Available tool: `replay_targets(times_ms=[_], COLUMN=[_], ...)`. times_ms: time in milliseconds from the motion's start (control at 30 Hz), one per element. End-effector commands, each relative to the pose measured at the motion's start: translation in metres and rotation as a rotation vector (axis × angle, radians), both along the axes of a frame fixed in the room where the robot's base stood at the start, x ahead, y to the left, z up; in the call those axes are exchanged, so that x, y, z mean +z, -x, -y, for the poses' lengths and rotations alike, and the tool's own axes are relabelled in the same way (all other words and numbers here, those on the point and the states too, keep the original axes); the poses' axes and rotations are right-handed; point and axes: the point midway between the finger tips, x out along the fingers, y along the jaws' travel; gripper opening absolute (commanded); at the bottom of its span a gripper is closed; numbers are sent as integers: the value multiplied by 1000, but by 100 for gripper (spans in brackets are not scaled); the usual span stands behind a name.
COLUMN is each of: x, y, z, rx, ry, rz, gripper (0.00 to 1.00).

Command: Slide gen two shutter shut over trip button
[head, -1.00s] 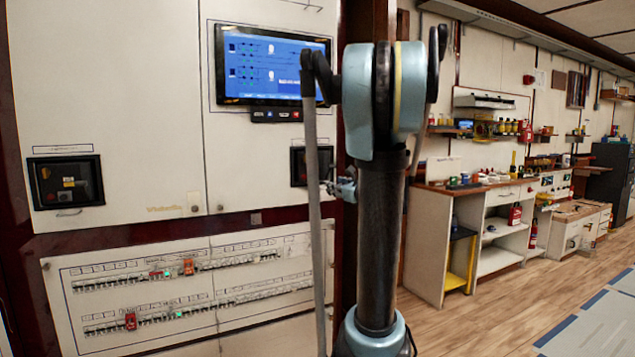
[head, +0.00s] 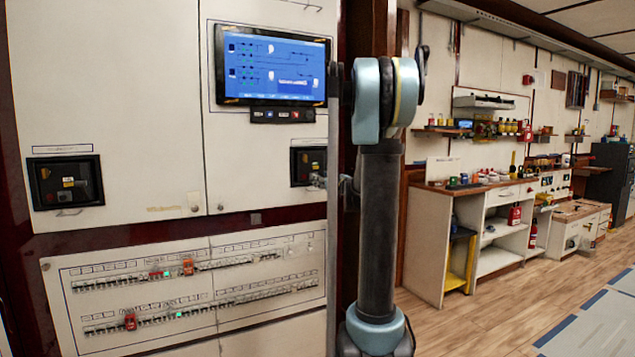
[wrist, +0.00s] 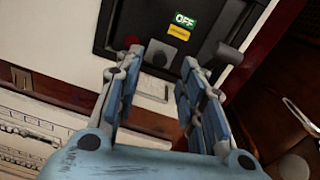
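In the wrist view a black recessed breaker panel (wrist: 222,22) carries a green OFF label (wrist: 186,20) above a yellow label (wrist: 180,34). A dark red round button (wrist: 131,41) shows by the left fingertip. A small grey block (wrist: 158,54) lies between the fingertips; I cannot tell whether it is the shutter's tab. My gripper (wrist: 160,60) is open at the panel's lower part, its fingers apart; contact is unclear. In the head view the right-hand breaker panel (head: 301,167) is partly hidden by my arm.
A similar breaker panel (head: 66,182) is on the left cabinet door. A screen (head: 272,65) hangs above. Rows of small breakers (head: 180,275) lie below. A black lever (wrist: 229,53) juts out right of my fingers. Floor (head: 500,310) on the right is clear.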

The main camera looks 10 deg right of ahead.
Motion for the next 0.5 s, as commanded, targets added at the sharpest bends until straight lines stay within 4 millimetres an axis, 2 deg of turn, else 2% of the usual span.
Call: replay_targets(times_ms=[200,500], x=[0,0], y=[-29,-44], z=[-11,-16], rx=[1,-1], ry=[0,1], rz=[0,0], gripper=[36,36])
